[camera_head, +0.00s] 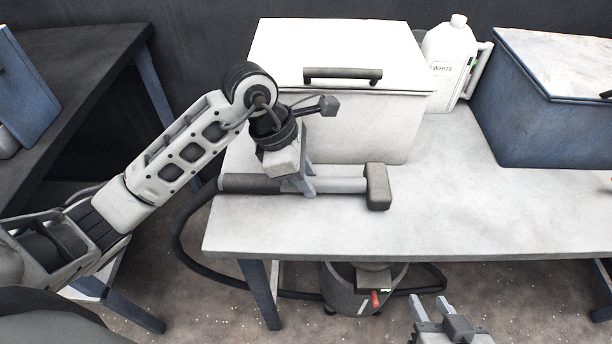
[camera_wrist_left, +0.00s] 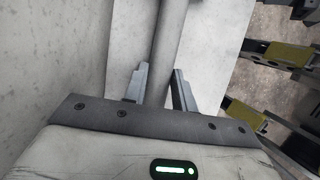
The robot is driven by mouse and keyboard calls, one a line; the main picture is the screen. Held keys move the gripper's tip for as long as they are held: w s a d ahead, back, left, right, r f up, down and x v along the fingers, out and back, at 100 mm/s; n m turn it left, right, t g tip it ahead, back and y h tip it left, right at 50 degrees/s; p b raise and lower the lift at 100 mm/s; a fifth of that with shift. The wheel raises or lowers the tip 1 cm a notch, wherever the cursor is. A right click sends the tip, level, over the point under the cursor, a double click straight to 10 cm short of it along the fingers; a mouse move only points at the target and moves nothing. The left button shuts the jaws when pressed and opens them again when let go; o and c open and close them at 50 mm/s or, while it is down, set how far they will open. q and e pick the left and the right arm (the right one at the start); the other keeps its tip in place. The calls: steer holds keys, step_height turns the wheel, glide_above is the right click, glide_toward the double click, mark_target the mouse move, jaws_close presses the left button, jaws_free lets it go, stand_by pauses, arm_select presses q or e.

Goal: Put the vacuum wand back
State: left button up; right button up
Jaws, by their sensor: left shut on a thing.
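The vacuum wand (camera_head: 340,186) lies along the front part of the white table, with a dark grip and hose end at its left and a dark block-shaped head (camera_head: 377,187) at its right. My left gripper (camera_head: 303,186) reaches down from above and is shut on the wand's grey tube near its middle. In the left wrist view the tube (camera_wrist_left: 168,50) passes between the fingers of the gripper (camera_wrist_left: 160,85). My right gripper (camera_head: 431,304) is at the bottom edge, in front of the table, with its two fingers apart and nothing between them.
A white lidded box (camera_head: 350,125) stands right behind the wand. A white jug (camera_head: 450,60) and a blue box (camera_head: 540,125) stand further right. The vacuum body (camera_head: 350,295) is under the table, and a black hose (camera_head: 178,225) loops left of it. The table's front right is clear.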

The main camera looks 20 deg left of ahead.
arm_select(q)
steer(key=shift+f, duration=0.45)
steer(key=o, duration=0.9)
steer(key=v, duration=1.2)
steer(key=shift+s, duration=0.1)
